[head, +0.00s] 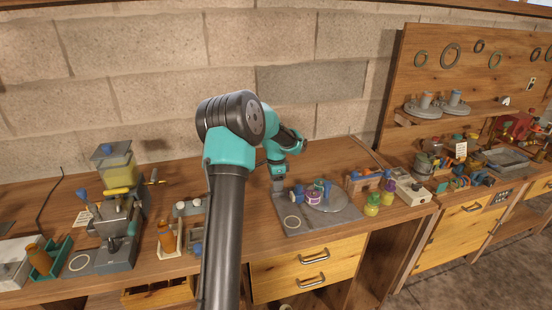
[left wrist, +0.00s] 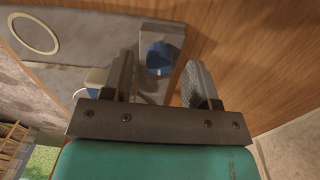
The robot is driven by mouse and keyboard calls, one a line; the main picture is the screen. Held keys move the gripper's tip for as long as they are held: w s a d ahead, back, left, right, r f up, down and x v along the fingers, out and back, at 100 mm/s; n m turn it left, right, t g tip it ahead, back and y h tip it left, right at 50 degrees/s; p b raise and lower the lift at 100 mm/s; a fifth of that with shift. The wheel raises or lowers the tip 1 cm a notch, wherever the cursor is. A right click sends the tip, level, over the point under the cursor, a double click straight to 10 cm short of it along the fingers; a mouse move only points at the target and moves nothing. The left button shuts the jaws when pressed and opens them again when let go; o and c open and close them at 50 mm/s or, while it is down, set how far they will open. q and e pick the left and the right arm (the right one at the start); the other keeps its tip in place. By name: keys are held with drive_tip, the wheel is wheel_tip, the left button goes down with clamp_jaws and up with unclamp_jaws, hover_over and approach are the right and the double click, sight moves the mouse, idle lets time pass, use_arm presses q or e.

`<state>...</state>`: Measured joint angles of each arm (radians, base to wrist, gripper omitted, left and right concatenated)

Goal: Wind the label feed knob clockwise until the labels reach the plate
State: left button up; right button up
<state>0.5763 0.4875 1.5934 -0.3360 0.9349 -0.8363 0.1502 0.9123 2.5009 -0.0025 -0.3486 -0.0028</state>
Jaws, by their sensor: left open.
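A blue knob (left wrist: 159,58), probably the label feed knob, sits on a grey block (left wrist: 150,92) in the left wrist view. My left gripper (left wrist: 160,66) is open, with one finger on each side of the block and the knob between them in the picture. I cannot tell whether the fingers touch it. In the head view my left gripper (head: 278,174) points down at the back left of a grey base (head: 338,219). The base carries a round grey disc (head: 330,198), a purple and white roll (head: 313,199) and a pale ring (head: 292,223). The labels are not clear.
A press with a yellow hopper (head: 118,172) and orange-brown bottles (head: 167,237) stand left of my arm. Yellow-green (head: 372,204) and purple (head: 388,192) jars stand right of the base, near a wooden rack (head: 366,180). The block wall is behind.

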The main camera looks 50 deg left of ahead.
use_arm(q)
wheel_tip(320, 180, up, 16)
drive_tip(key=shift+w+a, duration=0.2)
drive_tip(key=shift+a, duration=0.15)
drive_tip(key=shift+r, duration=0.1)
idle(0.4)
